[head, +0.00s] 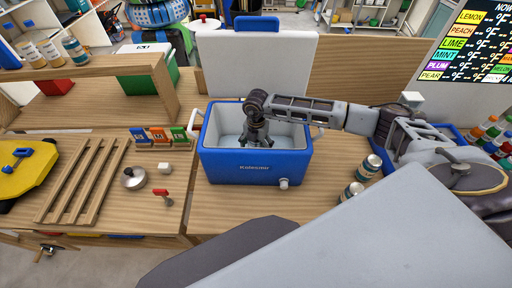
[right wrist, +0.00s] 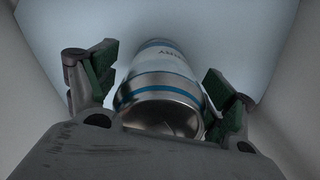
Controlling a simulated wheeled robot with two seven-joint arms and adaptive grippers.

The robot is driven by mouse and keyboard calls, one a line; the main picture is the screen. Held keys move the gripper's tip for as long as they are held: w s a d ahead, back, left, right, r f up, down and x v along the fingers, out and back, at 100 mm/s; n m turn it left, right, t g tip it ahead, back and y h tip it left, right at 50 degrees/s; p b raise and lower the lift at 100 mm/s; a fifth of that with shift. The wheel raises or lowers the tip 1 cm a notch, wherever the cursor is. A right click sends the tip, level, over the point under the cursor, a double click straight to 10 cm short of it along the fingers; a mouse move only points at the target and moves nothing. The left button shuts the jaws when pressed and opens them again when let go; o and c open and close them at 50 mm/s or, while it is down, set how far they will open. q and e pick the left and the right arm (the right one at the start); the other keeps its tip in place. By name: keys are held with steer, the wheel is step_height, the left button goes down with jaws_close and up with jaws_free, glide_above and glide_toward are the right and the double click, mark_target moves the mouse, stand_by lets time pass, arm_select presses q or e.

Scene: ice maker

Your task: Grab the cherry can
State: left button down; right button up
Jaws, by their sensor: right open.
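In the right wrist view a can (right wrist: 162,85) with a white label, blue bands and a bare metal end lies between the two fingers. Its label is too blurred to read fully, so I cannot tell if it is the cherry one. My right gripper (right wrist: 160,88) is open around the can, with gaps at both fingers. In the head view the same right gripper (head: 257,140) points down into the open blue cooler (head: 240,170). The cooler's front wall hides the can there. My left gripper is not in view.
The cooler's white lid (head: 255,65) stands open behind it. Several cans (head: 50,52) stand on the wooden shelf at the upper left. A wooden rack (head: 85,180) and a silver lid (head: 132,180) lie left.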

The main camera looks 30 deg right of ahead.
steer(key=c, duration=1.3)
steer(key=shift+c, duration=0.2)
steer(key=shift+r, duration=0.15)
steer(key=shift+r+b, duration=1)
steer(key=shift+r, duration=3.95)
